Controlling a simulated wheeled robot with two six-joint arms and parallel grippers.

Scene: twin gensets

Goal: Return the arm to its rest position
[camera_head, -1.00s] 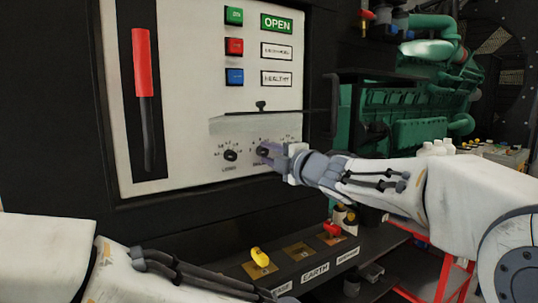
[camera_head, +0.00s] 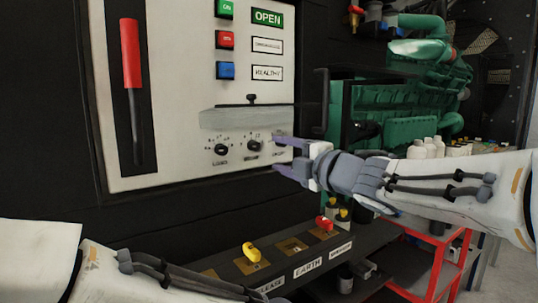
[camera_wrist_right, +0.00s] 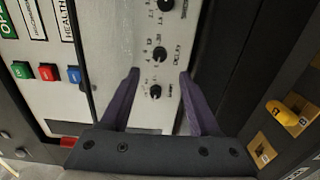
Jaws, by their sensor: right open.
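My right gripper (camera_head: 278,156) is open and empty in front of the right edge of the pale control panel (camera_head: 180,100). Its two purple fingers also show in the right wrist view (camera_wrist_right: 158,95), spread apart with the panel behind them. Small black dials sit on the panel; one dial (camera_head: 253,146) is just left of the fingers, apart from them, and another dial (camera_head: 221,149) is farther left. My left arm comes in at the lower left of the head view; its gripper is out of the frame.
A red-handled lever (camera_head: 131,55) is on the panel's left. Green, red and blue buttons (camera_head: 225,40) run down its middle. A ledge below carries a yellow knob (camera_head: 251,251) and a red knob (camera_head: 324,223). A green engine (camera_head: 400,105) and a red cart (camera_head: 437,262) stand to the right.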

